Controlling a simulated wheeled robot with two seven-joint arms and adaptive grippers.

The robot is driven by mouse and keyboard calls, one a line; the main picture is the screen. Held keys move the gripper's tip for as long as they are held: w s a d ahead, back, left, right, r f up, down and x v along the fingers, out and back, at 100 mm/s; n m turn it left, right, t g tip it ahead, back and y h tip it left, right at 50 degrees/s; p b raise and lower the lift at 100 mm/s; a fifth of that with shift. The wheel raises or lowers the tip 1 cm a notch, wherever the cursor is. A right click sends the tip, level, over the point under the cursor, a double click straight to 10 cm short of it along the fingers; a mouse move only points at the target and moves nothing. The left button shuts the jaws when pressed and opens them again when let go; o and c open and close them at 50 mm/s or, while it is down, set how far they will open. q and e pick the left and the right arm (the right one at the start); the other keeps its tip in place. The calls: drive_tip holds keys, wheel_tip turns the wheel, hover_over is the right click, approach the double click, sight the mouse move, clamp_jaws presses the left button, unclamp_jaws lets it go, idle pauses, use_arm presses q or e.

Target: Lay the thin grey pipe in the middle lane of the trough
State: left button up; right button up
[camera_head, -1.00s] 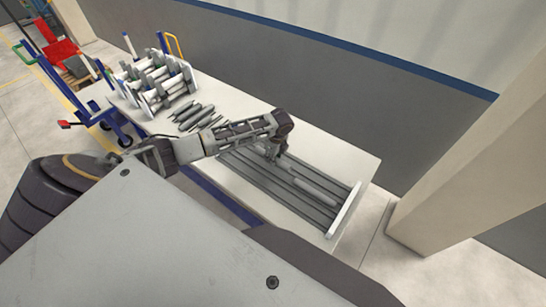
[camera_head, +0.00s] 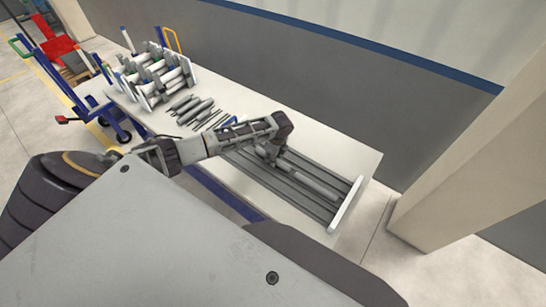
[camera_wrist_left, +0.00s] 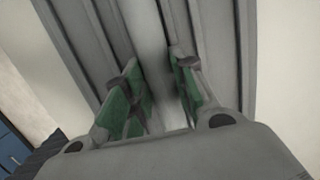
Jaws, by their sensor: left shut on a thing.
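The trough (camera_head: 329,213) is a grey ribbed tray with long parallel lanes on the white table. My left gripper (camera_head: 268,155) is over its far-left part. In the left wrist view, the fingers (camera_wrist_left: 160,80) with green pads stand on either side of the thin grey pipe (camera_wrist_left: 150,40) and are shut on it. The pipe runs along the lanes, low in or just above the trough; I cannot tell whether it touches the bottom. A grey pipe also shows in the trough right of the gripper (camera_head: 315,183). My right gripper is not in view.
A rack of pipes (camera_head: 155,75) stands at the table's far left end. Several loose grey pipes (camera_head: 188,108) lie between it and the trough. A white end bar (camera_head: 347,204) closes the trough's right end. Behind the table (camera_head: 330,143) is a grey wall.

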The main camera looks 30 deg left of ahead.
use_arm(q)
drive_tip(key=shift+s+f, duration=0.15)
drive_tip(key=shift+f, duration=0.1)
drive_tip(key=o, duration=1.1)
drive_tip(key=shift+d+r, duration=0.1)
drive_tip(key=shift+r, duration=0.6)
drive_tip(key=r, duration=0.3)
drive_tip(key=d+r, duration=0.1)
drive_tip(key=r, duration=0.6)
drive_tip(key=shift+d+r, duration=0.2)
drive_tip(key=shift+d, duration=0.1)
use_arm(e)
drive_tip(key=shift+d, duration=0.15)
use_arm(q)
drive_tip(key=shift+s, duration=0.15)
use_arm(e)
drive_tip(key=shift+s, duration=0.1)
